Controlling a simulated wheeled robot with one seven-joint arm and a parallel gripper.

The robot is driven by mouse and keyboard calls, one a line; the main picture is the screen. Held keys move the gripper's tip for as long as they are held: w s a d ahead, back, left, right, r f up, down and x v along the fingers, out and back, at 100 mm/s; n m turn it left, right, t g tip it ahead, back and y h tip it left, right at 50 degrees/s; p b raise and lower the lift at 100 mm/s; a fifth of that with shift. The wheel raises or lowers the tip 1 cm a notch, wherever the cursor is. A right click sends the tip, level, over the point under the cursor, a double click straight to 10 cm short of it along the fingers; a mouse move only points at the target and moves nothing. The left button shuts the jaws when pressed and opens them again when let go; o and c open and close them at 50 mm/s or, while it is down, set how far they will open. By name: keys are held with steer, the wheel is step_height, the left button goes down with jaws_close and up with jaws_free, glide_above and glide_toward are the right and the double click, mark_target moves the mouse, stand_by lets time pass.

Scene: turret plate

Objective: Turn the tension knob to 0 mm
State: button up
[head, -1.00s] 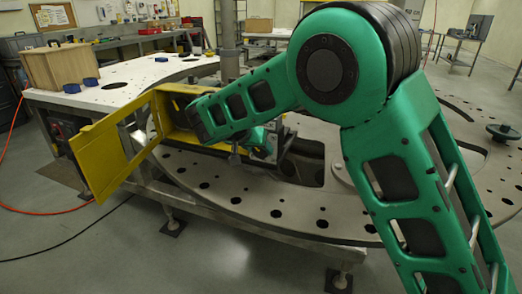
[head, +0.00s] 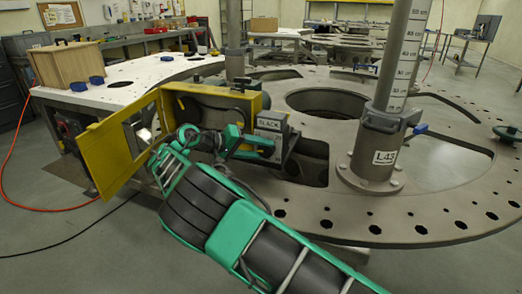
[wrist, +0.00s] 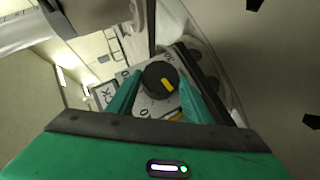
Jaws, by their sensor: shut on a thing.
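The tension knob (wrist: 155,76) is round and black with a yellow pointer bar, in the wrist view. It sits on a pale dial plate (wrist: 128,76) with dark marks, too small and partly covered to read surely. The yellow pointer lies toward the lower right of that picture. My gripper (wrist: 158,82) has its two green fingers on either side of the knob, shut on it. In the head view my gripper (head: 262,146) is at the grey unit labelled SLACK (head: 270,124), beside the yellow box; the knob itself is hidden there.
An open yellow door (head: 100,160) stands left of the yellow housing (head: 215,95). A grey post (head: 395,80) labelled L43 rises from the turret plate (head: 320,210) on the right. A white bench (head: 130,80) with a wooden box (head: 65,65) is at the back left.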

steer(key=shift+a+f+n+h, duration=0.25)
steer(key=shift+f+n+h, duration=0.2)
steer(key=shift+n+h, duration=0.35)
steer(key=shift+f+n+t+h, duration=0.2)
steer(key=shift+n+h, duration=0.4)
steer(key=shift+h, duration=0.15)
steer(key=shift+f+n+t+h, duration=0.15)
steer(key=shift+n+t+h, duration=0.05)
steer(key=shift+n+h, duration=0.5)
steer(key=o, duration=1)
steer(key=shift+w, duration=0.1)
steer(key=shift+o, duration=0.2)
steer(key=shift+a+r, duration=0.1)
steer(key=v, duration=1)
steer(key=shift+a+f, duration=0.2)
steer(key=shift+f, duration=0.05)
steer(key=shift+a, duration=0.15)
